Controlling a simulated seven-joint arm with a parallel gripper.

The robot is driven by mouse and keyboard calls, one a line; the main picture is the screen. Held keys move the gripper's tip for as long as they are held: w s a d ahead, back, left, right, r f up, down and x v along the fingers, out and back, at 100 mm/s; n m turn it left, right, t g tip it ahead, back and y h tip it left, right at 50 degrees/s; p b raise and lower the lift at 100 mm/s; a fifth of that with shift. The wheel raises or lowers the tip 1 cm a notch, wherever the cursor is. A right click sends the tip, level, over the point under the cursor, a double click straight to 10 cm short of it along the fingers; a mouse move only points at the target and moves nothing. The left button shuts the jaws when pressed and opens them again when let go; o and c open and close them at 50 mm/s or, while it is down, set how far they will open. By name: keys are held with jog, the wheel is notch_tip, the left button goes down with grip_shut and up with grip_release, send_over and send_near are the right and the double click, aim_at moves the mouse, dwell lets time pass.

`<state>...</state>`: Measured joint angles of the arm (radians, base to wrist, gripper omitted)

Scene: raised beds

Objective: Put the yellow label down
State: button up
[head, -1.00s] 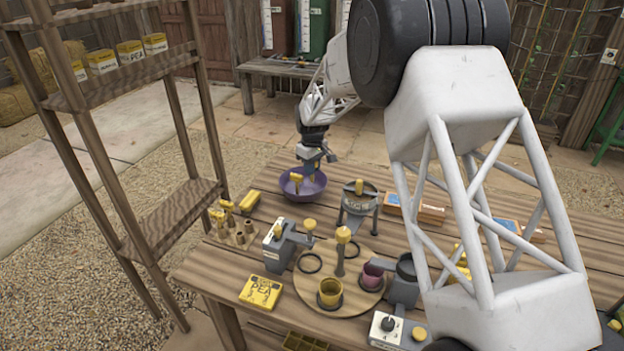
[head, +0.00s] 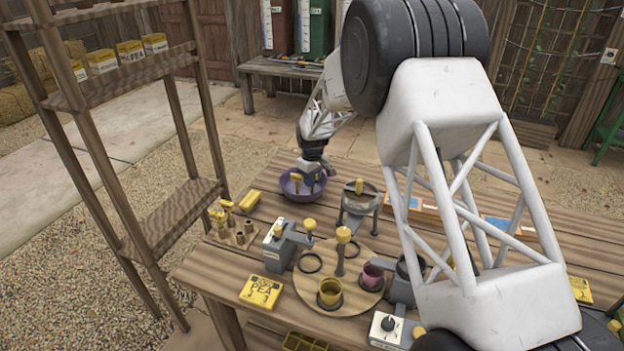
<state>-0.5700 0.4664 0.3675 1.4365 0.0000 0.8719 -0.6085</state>
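My gripper (head: 311,183) is small in the head view, pointing down at the right side of the purple bowl (head: 290,194). Its fingertips are at or inside the bowl's rim, and I cannot tell whether they are open or shut or hold anything. No thing is clearly a yellow label held in my gripper.
A grey stand (head: 358,205) is right of the bowl. A holder with pegs (head: 237,236) is at the left.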

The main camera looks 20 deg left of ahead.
jog(key=shift+r, duration=0.15)
notch_tip(320, 180, up, 12)
jog(key=shift+r, duration=0.1)
dwell(0.9)
dwell(0.4)
dwell(0.3)
